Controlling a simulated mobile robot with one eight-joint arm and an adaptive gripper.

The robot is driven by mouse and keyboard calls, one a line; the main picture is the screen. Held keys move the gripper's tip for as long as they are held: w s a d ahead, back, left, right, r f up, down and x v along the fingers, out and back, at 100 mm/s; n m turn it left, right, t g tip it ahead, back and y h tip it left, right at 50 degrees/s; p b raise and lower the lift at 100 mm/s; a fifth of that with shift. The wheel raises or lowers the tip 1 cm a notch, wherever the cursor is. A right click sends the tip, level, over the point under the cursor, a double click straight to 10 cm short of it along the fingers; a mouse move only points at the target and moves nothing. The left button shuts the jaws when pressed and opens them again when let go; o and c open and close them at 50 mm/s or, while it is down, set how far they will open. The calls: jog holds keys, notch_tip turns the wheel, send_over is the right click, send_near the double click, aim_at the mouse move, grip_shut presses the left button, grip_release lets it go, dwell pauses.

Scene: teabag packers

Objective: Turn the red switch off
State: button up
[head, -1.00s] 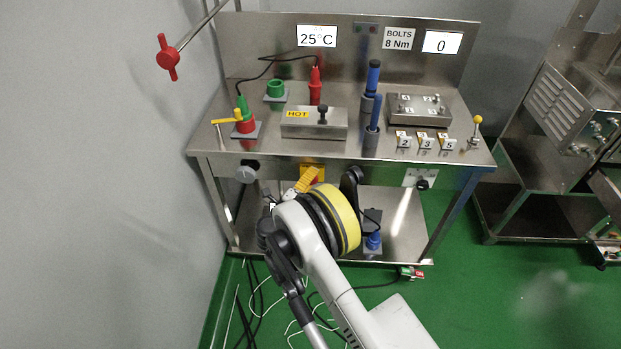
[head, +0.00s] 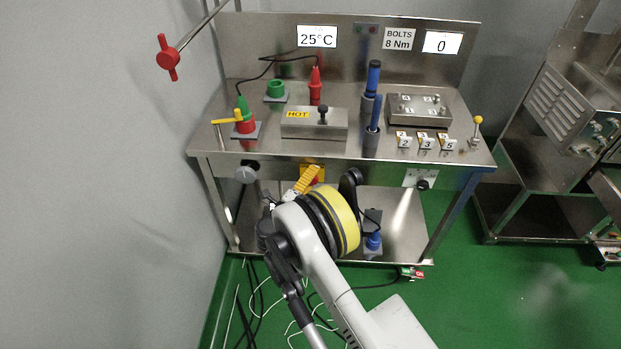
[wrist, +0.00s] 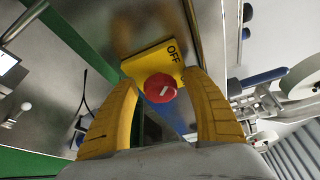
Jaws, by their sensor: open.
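The red switch (wrist: 160,88) is a round red knob with a pale mark across its face. It sits on a yellow plate (wrist: 146,62) marked OFF, on the bench's front panel. In the head view a sliver of the yellow plate (head: 319,169) shows, with the knob mostly hidden behind my gripper. My gripper (wrist: 172,88) has two yellow fingers, open, one on each side of the knob in the picture. I cannot tell whether they touch it. In the head view my gripper (head: 306,181) is in front of the panel.
The steel bench (head: 330,148) carries a HOT box (head: 300,124), red and green items and blue tools. A grey knob (head: 246,173) is left on the front panel, a black knob (head: 422,184) right. A lower shelf (head: 400,222) lies beneath.

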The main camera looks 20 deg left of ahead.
jog(key=s+a, duration=0.1)
jog(key=s, duration=0.6)
jog(key=shift+s+r, duration=0.15)
jog(key=shift+r, duration=0.25)
